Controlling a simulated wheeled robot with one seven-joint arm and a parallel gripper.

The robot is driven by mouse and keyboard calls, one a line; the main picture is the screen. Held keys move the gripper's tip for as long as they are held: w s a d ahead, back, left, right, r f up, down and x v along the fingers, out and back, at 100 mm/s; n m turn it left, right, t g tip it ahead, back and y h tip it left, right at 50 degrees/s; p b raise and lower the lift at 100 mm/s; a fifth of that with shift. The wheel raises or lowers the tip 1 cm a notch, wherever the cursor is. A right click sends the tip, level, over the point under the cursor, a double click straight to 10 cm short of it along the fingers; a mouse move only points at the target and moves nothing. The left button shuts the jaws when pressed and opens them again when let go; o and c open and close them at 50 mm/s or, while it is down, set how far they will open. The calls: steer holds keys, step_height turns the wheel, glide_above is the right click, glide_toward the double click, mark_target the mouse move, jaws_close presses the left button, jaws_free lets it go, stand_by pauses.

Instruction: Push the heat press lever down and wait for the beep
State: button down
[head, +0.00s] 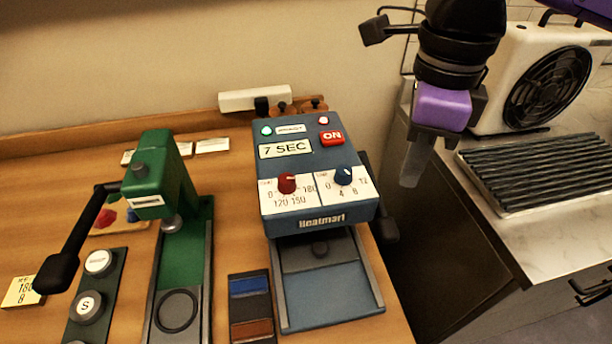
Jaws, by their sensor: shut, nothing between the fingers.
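The blue heat press (318,185) marked "Heatmark" stands on the wooden table in the middle of the head view. Its display (285,149) reads "7 SEC", a red "ON" switch (332,138) is beside it, and a small green light (266,130) is lit. The dark lever (387,228) shows at the press's right side, its end low and toward the front; part of it is hidden behind the body. The lower plate (330,295) lies below the head. My gripper (411,180) is shut and empty, pointing down, right of the press and apart from the lever in the picture.
A green press (160,175) with a long black handle (75,250) stands at left. Button pieces (90,305), a yellow note (22,291) and a swatch strip (250,307) lie nearby. At right, a counter (545,235) holds a fan unit (550,80) and a rack (540,175).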

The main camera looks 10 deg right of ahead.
step_height(320, 180, up, 6)
steer(key=shift+f+p, duration=0.15)
steer(key=shift+p, duration=1.1)
